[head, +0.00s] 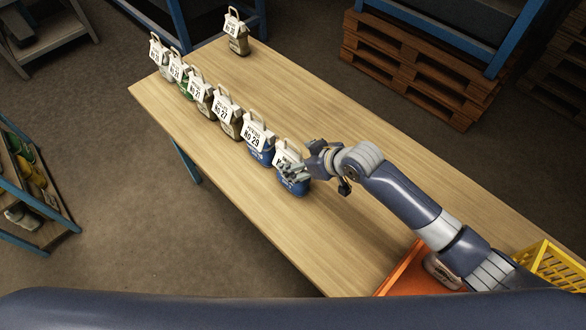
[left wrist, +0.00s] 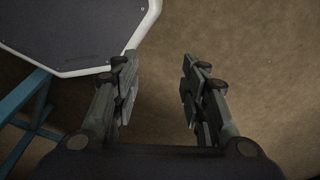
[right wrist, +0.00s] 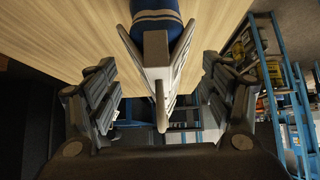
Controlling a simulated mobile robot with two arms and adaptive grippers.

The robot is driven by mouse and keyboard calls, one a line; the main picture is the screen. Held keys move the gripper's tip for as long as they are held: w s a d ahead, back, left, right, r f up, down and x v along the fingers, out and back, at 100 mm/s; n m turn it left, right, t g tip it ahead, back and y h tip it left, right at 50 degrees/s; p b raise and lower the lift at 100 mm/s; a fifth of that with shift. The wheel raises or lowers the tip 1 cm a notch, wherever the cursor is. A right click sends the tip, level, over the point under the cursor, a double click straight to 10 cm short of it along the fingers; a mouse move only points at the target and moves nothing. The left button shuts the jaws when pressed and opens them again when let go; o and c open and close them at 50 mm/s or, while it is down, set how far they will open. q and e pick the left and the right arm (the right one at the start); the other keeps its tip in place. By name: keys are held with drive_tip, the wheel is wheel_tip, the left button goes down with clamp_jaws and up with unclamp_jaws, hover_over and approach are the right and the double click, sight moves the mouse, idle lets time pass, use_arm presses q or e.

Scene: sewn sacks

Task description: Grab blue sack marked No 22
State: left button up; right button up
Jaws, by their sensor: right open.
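A blue sack (head: 293,187) with a white tag and handle stands at the near end of a row on the wooden table; its number is covered by my right gripper (head: 291,168). In the right wrist view its blue body (right wrist: 157,24) is at the top, with the pale handle and tag (right wrist: 158,75) between the open fingers (right wrist: 162,95), and no finger visibly touches it. The neighbouring blue sack (head: 259,153) has a tag that reads No 29. My left gripper (left wrist: 157,88) is open and empty over the floor in the left wrist view, outside the head view.
Several other tagged sacks, brown (head: 230,127), green and grey, continue the row to the far left. One brown sack (head: 238,45) stands apart at the back. An orange tray (head: 398,275) and a yellow crate (head: 552,264) are at near right. The table's (head: 330,240) front is clear.

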sight(292, 159)
drive_tip(key=x, duration=0.3)
drive_tip(key=shift+w+a+f+p, duration=0.1)
drive_tip(key=shift+w+a+p, duration=0.15)
drive_tip(key=shift+p, duration=0.15)
use_arm(q)
drive_tip(key=shift+g, duration=0.4)
drive_tip(key=s, duration=0.2)
drive_tip(key=s+r, duration=0.1)
drive_tip(key=s, duration=0.1)
drive_tip(key=shift+a, duration=0.2)
use_arm(e)
drive_tip(key=shift+f, duration=0.15)
